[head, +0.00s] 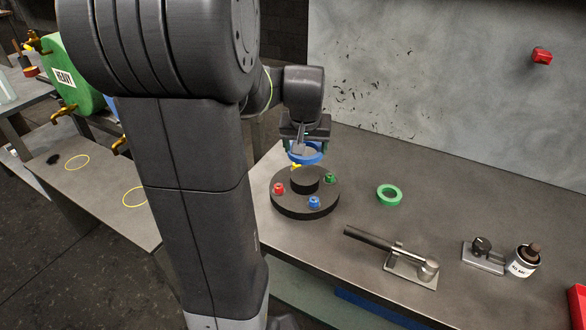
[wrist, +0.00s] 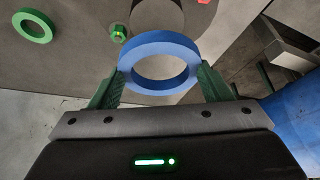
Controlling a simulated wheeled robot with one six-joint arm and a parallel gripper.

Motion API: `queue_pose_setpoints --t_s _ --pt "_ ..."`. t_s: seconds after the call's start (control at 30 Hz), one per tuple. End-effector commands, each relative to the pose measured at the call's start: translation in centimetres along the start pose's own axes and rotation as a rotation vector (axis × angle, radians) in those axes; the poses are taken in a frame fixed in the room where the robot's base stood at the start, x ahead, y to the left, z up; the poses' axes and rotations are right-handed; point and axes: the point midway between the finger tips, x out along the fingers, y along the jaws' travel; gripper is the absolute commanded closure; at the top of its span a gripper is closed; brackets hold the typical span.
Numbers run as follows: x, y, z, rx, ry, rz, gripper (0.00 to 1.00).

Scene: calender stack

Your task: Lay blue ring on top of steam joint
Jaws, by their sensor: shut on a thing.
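The blue ring (head: 306,154) is held flat between the green fingers of my gripper (head: 304,147). It is in the air above the back part of the steam joint (head: 305,206), a dark round flange with a raised hub. Red, blue, green and yellow fittings stand around the hub; the yellow one is partly hidden behind it. In the wrist view the blue ring (wrist: 124,62) sits between both fingers, its hole open. The flange shows beyond it at the top, partly cut off.
A green ring (head: 389,195) lies on the grey bench to the right. A long-handled tool (head: 390,257), a small clamp (head: 482,255) and a labelled bottle (head: 524,262) stand nearer the front right. A wall closes the back. The bench around the green ring is clear.

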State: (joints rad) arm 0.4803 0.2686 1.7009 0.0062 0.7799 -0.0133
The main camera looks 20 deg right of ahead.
Motion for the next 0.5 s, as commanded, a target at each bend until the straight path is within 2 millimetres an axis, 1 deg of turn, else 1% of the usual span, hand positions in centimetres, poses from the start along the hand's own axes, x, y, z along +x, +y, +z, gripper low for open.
queue_pose_setpoints --t_s 0.03,0.1,0.27,0.4,0.5 --pt "1.1 0.0 0.5 0.0 -0.005 0.0 0.51" --pt "2.0 0.0 0.9 0.0 -0.003 0.0 0.51" --pt "3.4 0.0 1.4 0.0 -0.002 0.0 0.51" --pt "5.3 0.0 2.2 0.0 -0.004 0.0 0.51" --pt "6.3 0.0 2.6 0.0 -0.002 0.0 0.51"
